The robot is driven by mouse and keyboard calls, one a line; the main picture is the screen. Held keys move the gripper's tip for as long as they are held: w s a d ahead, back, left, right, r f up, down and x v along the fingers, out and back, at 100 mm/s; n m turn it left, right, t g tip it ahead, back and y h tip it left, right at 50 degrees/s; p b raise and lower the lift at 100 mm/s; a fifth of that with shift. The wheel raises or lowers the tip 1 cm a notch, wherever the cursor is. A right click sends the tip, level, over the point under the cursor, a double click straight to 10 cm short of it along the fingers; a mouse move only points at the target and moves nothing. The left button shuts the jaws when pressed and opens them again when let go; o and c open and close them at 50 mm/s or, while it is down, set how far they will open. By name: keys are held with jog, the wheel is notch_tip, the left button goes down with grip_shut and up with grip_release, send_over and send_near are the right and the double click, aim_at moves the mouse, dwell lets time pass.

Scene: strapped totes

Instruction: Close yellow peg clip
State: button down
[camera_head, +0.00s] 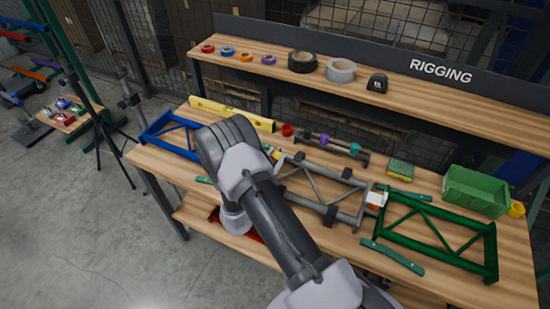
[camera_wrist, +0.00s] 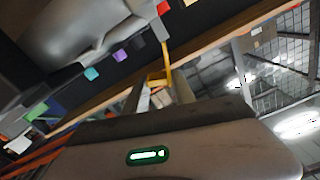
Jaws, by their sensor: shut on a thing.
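In the wrist view my gripper (camera_wrist: 160,88) has its two dark fingers close together around a narrow piece, with a yellow strip, taken as the yellow peg clip (camera_wrist: 167,62), rising at their tips. In the head view my wrist and forearm cover the fingers and most of the clip. A small yellow patch (camera_head: 277,153) shows just right of my wrist, at the left end of the grey truss (camera_head: 325,183). Whether the clip is open or closed cannot be told. The blue truss (camera_head: 166,136) lies left of my wrist, partly hidden.
A green truss (camera_head: 436,233) lies at the right, with a white and orange piece (camera_head: 376,199) where it meets the grey one. A yellow level (camera_head: 230,113), a green bin (camera_head: 476,190) and a sponge (camera_head: 400,169) lie behind. A shelf (camera_head: 430,84) stands at the back.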

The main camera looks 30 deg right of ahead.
jog(key=n, duration=0.2)
jog(key=w+a+n+b, duration=0.1)
jog(key=n, duration=0.1)
jog(key=w+n+b, duration=0.1)
jog(key=shift+a+r+n, duration=0.3)
jog(key=shift+r+n, duration=0.1)
jog(key=n, duration=0.1)
jog(key=w+n+b, duration=0.1)
jog(key=shift+a+n, duration=0.4)
jog(key=n, duration=0.1)
jog(key=w+a+n+b, duration=0.1)
jog(key=shift+f+n, duration=0.1)
jog(key=shift+n, duration=0.3)
jog(key=n, duration=0.1)
jog(key=w+f+n, duration=0.1)
jog(key=n, duration=0.1)
jog(key=w+a+n+b, duration=0.1)
jog(key=n, duration=0.1)
jog(key=shift+a+f, duration=0.1)
jog(key=shift+f, duration=0.15)
jog(key=shift+w+a+f+n, duration=0.15)
jog(key=shift+f+n, duration=0.15)
jog(key=shift+n, duration=0.55)
jog(key=shift+w+a+f+n, duration=0.15)
jog(key=shift+f+n, duration=0.15)
jog(key=shift+n, duration=0.5)
jog(key=shift+w+a+f+n, duration=0.15)
jog(key=shift+f+n, duration=0.15)
jog(key=shift+n, duration=0.55)
